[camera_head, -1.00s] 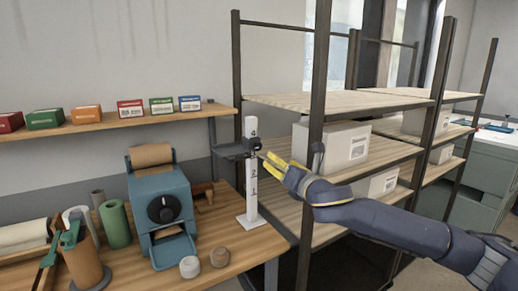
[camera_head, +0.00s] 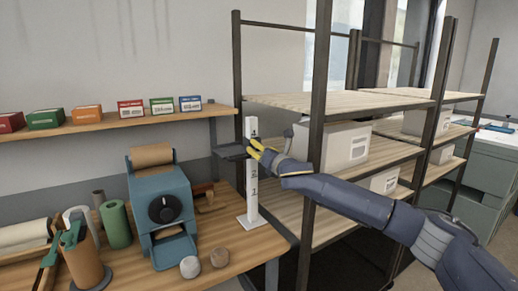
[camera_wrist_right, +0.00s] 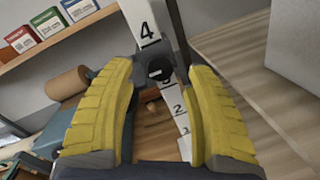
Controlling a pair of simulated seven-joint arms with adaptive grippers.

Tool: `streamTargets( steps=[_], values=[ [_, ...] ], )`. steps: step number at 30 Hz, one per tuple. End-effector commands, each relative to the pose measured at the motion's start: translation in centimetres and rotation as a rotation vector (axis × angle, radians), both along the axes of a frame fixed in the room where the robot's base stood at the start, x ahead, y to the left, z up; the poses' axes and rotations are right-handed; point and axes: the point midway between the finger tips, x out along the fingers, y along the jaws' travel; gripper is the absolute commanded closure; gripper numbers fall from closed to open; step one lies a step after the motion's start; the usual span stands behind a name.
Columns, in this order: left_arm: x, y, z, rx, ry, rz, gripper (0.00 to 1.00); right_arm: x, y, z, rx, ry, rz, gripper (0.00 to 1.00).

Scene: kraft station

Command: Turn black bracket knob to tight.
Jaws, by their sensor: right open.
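A white upright post (camera_head: 252,201) with numbered marks stands on the wooden bench. A black bracket (camera_head: 230,151) is mounted on it high up and extends to the left. The bracket's black knob (camera_wrist_right: 159,69) shows in the right wrist view, on the post just below the mark 4. My right gripper (camera_head: 252,147) has yellow fingers and is at the bracket; it hides the knob in the head view. In the wrist view the open fingers (camera_wrist_right: 165,85) lie on either side of the knob, with gaps; contact is not visible. My left gripper is not in view.
A shelf rack (camera_head: 318,160) with white boxes (camera_head: 344,147) stands right of the post, and my right arm passes in front of it. A blue dispenser (camera_head: 161,212), two small round pieces (camera_head: 190,267) and a green roll (camera_head: 115,225) are on the bench.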

Motion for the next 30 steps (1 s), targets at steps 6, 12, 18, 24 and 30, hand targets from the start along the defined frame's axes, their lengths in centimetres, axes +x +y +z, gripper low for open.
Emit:
streamTargets(
  steps=[6,12,18,24,30],
  values=[
    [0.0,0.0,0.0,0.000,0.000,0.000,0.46,1.7,0.7,0.0,0.000,0.000,-0.001,0.47],
    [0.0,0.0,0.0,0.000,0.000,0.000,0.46,2.5,1.0,0.0,0.000,0.000,-0.001,0.47],
    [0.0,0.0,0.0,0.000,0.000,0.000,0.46,2.6,1.1,0.0,0.000,0.000,0.000,0.47],
    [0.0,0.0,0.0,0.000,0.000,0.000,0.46,2.6,1.1,0.0,0.000,0.000,0.000,0.46],
    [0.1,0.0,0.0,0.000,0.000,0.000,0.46,2.6,1.1,0.0,0.000,0.000,0.000,0.69]
  ],
)
